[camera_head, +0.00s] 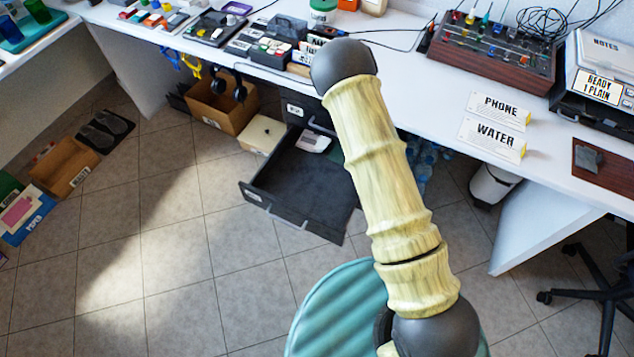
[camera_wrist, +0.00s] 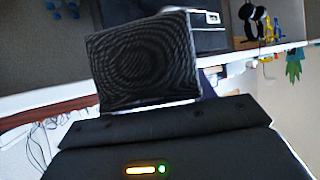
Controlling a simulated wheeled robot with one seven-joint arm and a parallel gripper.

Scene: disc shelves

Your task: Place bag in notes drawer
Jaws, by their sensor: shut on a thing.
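A dark drawer (camera_head: 300,190) stands pulled out under the desk in the head view, with a small pale item (camera_head: 313,142) at its back. The label on its front is too small to read. In the wrist view my gripper (camera_wrist: 150,112) is shut on a dark, finely patterned, squarish thing, which I take to be the bag (camera_wrist: 145,60). It sticks out beyond the black gripper body, and the fingertips are not clearly visible. My gripper and the bag do not show in the head view, where my pale arm crosses the middle.
A cardboard box (camera_head: 222,106) with headphones stands left of the drawer. The white desk (camera_head: 410,95) runs above it, holding a wooden console (camera_head: 492,52) and PHONE and WATER signs. A white bin (camera_head: 492,186) is at right.

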